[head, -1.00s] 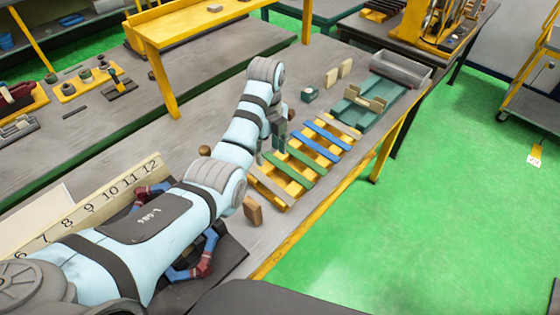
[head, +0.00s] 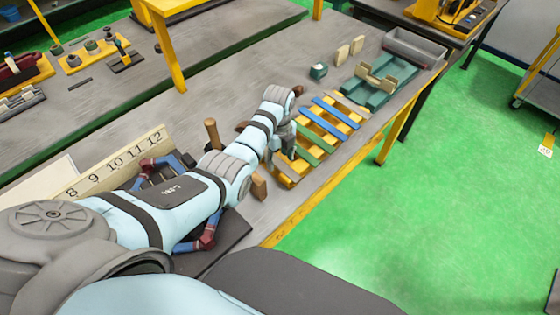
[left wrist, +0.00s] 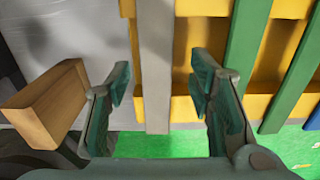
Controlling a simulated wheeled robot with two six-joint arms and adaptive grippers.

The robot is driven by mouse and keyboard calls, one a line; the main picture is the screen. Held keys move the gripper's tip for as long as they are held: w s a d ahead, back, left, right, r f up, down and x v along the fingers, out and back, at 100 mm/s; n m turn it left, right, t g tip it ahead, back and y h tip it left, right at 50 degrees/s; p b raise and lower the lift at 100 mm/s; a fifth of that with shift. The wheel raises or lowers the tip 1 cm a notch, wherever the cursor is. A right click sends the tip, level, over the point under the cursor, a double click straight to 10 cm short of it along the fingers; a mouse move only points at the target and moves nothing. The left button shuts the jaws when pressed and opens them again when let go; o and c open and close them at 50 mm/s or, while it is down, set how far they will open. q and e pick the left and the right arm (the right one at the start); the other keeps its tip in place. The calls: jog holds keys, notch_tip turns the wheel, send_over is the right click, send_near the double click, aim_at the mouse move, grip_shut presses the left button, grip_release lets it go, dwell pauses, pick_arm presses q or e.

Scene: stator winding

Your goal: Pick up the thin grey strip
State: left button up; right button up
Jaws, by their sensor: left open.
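A thin grey strip (left wrist: 156,50) lies across the near end of a yellow rack (left wrist: 200,108). It also shows in the head view (head: 288,174), partly hidden by my arm. My left gripper (left wrist: 162,78) is open. In the left wrist view its two fingers stand on either side of the strip, with a gap to each side, and nothing is held. In the head view the left gripper (head: 284,150) is over the near end of the rack. My right gripper is not in view.
Green strips (head: 315,135) and a blue strip (head: 335,113) lie on the same rack, with another greyish strip (head: 352,103) at its far end. A wooden block (left wrist: 48,100) stands left of the gripper. A teal fixture (head: 375,85) and grey bin (head: 415,48) are beyond.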

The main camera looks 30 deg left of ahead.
pick_arm(q)
jog(key=shift+s+r, duration=0.3)
jog(key=shift+r, duration=0.05)
jog(key=c, duration=0.7)
grip_shut()
jog(key=shift+w+f, duration=0.1)
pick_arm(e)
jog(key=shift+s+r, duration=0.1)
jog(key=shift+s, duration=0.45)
